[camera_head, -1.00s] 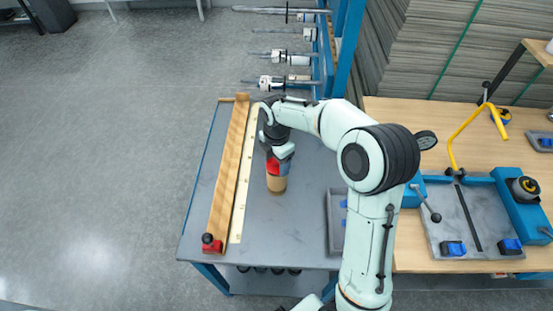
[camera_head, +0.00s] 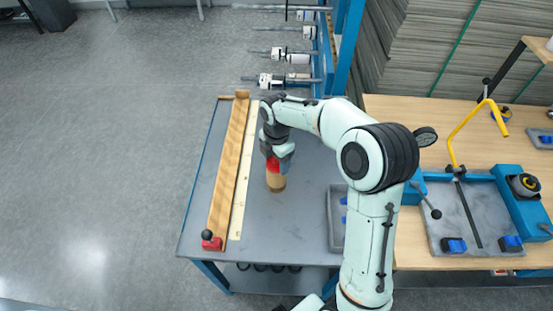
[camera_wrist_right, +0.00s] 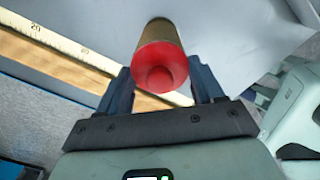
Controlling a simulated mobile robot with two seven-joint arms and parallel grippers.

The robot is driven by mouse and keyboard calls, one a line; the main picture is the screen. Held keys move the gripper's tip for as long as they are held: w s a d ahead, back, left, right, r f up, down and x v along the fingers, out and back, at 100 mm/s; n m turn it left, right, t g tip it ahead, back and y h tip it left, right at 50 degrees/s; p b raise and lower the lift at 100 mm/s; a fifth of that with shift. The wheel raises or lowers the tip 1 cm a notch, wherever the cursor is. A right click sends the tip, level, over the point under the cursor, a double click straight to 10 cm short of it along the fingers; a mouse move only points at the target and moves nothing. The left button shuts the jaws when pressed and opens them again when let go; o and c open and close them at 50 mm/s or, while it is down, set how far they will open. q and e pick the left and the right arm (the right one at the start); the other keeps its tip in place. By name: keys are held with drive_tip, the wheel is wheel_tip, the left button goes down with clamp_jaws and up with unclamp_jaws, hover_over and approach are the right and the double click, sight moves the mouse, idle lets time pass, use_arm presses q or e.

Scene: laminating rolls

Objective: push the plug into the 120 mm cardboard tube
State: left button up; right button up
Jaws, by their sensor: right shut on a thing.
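The brown cardboard tube (camera_head: 276,183) stands upright on the grey table top. The red plug (camera_head: 273,164) is at its top end, in line with it. My right gripper (camera_head: 280,158) comes down from above and is shut on the plug. In the right wrist view, the plug (camera_wrist_right: 160,66) lies between the two fingers of the gripper (camera_wrist_right: 161,84), with the tube (camera_wrist_right: 157,31) directly beyond it. How deep the plug sits in the tube cannot be told. My left gripper is not in view.
A grey tray (camera_head: 336,220) is at the table's right edge. A wooden bench (camera_head: 425,120) with a blue cutting fixture stands right.

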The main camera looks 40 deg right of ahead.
drive_tip(key=o, duration=1.1)
drive_tip(key=shift+s+a+f, duration=0.1)
drive_tip(key=shift+s+f, duration=0.05)
drive_tip(key=shift+f, duration=0.4)
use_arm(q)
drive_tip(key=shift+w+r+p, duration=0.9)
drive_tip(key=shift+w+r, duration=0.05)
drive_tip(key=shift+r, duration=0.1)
use_arm(e)
wheel_tip(320, 180, up, 14)
drive_tip(key=shift+r, duration=0.2)
